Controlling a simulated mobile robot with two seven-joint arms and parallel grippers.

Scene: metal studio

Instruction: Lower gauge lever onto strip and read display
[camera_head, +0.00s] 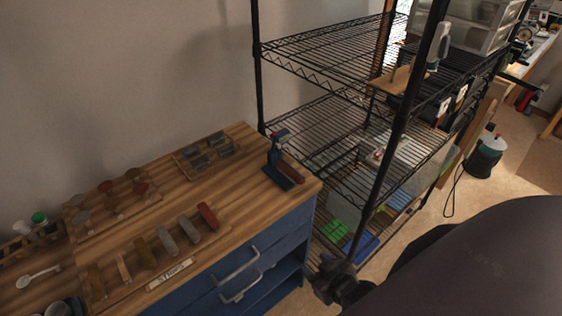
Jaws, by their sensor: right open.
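The gauge (274,174) is a small dark blue stand at the far right corner of the wooden bench top. A reddish-brown bar (292,173) lies right beside or against its base; I cannot tell whether it is the lever or a strip. The display is too small to read. Several strips lie in a row along the bench front, behind a "STRIPS" label (169,274); the nearest to the gauge is a red-brown strip (208,216). My right gripper (333,282) is dark and open, low beside the bench's right end, well below and apart from the gauge. My left gripper is out of view.
The bench (240,205) has a blue drawer front with metal handles (238,275). Small trays of samples (204,153) stand toward the wall. A black wire shelf rack (325,125) stands close behind and right of the gauge. My right arm covers the lower right.

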